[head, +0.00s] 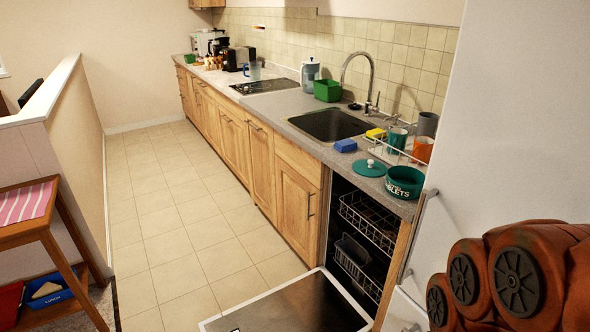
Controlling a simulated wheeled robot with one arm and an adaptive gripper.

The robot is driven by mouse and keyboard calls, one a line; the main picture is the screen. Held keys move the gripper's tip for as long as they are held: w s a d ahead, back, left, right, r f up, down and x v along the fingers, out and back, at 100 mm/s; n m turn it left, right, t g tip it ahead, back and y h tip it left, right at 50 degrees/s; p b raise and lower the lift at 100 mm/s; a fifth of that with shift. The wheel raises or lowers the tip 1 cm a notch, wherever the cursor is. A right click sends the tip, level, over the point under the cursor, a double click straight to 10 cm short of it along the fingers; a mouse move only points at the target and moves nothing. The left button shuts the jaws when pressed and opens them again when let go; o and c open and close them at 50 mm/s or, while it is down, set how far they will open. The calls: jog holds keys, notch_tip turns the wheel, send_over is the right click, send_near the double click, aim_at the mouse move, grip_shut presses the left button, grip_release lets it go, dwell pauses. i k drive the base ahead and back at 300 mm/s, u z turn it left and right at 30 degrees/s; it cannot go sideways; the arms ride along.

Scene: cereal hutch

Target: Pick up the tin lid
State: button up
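The tin lid (369,169) is a round teal lid with a small pale knob on top. It lies flat, knob up, on the grey counter near the front edge, right of the sink. The teal tin (405,183) with white lettering, partly readable as "TABLETS", stands open just to its right, near the counter's end. Parts of my arm fill the lower right corner. My gripper is not in view.
A blue block (346,146) and a yellow one (375,134) lie behind the lid. A wire rack (397,152) with cups stands behind the tin. The open dishwasher door (290,306) blocks the floor in front. A white panel rises at right.

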aim_at(367, 168)
jog(key=u, duration=0.5)
jog(key=i, duration=1)
